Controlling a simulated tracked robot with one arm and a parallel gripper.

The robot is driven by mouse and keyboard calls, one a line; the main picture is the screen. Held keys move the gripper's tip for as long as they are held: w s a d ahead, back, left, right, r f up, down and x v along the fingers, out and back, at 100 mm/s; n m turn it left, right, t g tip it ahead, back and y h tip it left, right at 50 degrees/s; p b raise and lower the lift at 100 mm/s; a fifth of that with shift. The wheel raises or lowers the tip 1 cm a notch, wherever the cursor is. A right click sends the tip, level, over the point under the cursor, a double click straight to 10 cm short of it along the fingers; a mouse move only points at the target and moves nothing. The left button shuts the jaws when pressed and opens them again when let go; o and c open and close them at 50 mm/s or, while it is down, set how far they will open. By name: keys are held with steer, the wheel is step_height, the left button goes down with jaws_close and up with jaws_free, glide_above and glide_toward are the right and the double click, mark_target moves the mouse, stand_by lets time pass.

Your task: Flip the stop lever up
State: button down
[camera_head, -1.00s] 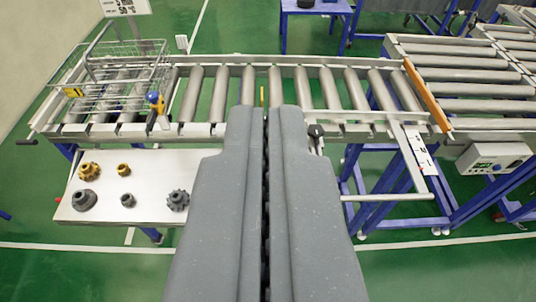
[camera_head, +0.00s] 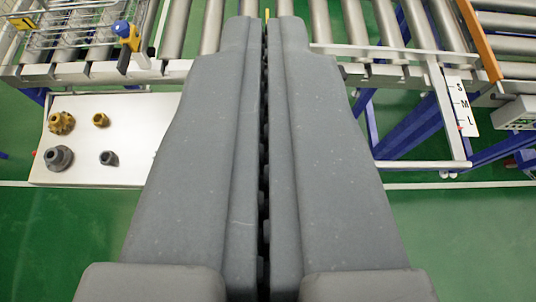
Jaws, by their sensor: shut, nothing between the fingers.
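My gripper (camera_head: 265,22) is shut and empty. Its two long grey fingers point away over the front rail and rollers of the conveyor (camera_head: 355,25). A small dark piece (camera_head: 343,72), possibly the stop lever's knob, shows at the front rail just right of the right finger. It is mostly hidden behind the finger, so I cannot tell its position or whether I touch it. A thin yellow piece (camera_head: 266,13) shows at the fingertips. An orange bar (camera_head: 480,40) crosses the conveyor at the right.
A blue and yellow handled tool (camera_head: 126,34) is at the rail on the left, beside a wire basket (camera_head: 65,25). A white table (camera_head: 125,170) below holds gears and other small parts. A plate marked S, M, L (camera_head: 461,103) and a control box (camera_head: 517,113) are at the right.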

steer(key=w+f+g+p, duration=0.2)
steer(key=w+f, duration=0.2)
steer(key=f, duration=0.6)
steer(key=w+f+g+p, duration=0.2)
steer(key=w+f, duration=0.2)
steer(key=f, duration=0.6)
steer(key=w+f+g+p, duration=0.2)
steer(key=w+f, duration=0.2)
steer(key=f, duration=0.6)
steer(key=shift+d+f+g, duration=0.15)
steer(key=shift+f+g, duration=0.15)
steer(key=shift+g, duration=0.1)
steer(key=shift+w+f, duration=0.1)
steer(key=shift+w, duration=0.05)
steer(key=x, duration=1)
steer(key=shift+f, duration=0.1)
steer(key=f, duration=0.2)
steer(key=shift+s+f, duration=0.3)
steer(key=shift+s, duration=0.1)
steer(key=shift+f, duration=0.45)
steer(key=shift+s+f, duration=0.1)
